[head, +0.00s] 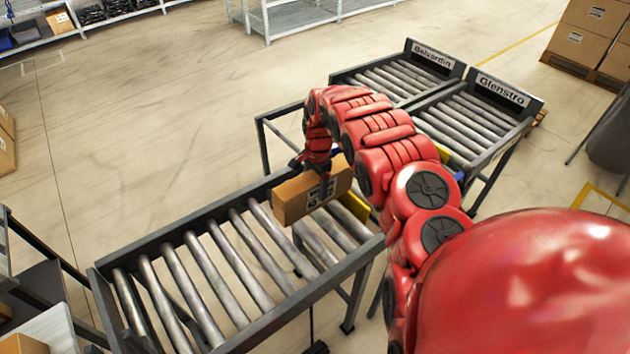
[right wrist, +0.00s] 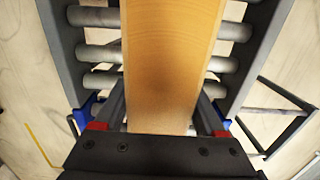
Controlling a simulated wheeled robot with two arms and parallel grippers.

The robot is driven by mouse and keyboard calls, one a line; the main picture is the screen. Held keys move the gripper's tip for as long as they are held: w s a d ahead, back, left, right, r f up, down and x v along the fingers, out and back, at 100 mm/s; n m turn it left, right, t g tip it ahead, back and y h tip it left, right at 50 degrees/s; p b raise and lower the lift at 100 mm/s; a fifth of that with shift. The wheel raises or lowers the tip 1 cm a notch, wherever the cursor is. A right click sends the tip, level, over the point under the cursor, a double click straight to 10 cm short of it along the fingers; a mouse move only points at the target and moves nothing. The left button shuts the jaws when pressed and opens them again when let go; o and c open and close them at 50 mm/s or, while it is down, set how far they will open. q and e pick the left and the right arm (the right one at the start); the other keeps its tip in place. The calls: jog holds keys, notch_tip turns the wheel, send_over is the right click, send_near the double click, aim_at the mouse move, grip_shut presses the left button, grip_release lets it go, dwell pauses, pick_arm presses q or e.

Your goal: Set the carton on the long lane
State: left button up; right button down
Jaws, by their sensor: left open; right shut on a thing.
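A brown carton (head: 297,196) with a printed label is held at the far end of the near roller lane (head: 232,262). My right gripper (head: 318,168) is shut on it from above. In the right wrist view the carton (right wrist: 172,60) runs between the two fingers of the right gripper (right wrist: 162,122), with rollers on either side beneath it. I cannot tell whether its underside touches the rollers. My left gripper does not show in either view.
Two short roller lanes stand beyond, signed Belvardin (head: 433,57) and Glenstro (head: 503,90). My right arm hides part of them. Stacked cartons (head: 577,46) stand at the back right. The near lane's rollers are clear toward the left. Open floor lies left of the lanes.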

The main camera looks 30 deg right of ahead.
jog(key=shift+a+f+b, duration=0.15)
jog(key=shift+f+b, duration=0.75)
jog(key=shift+f, duration=0.7)
jog(key=shift+a+f+b, duration=0.1)
jog(key=shift+f+b, duration=0.75)
jog(key=shift+f, duration=0.75)
grip_release()
jog(key=shift+r, duration=0.1)
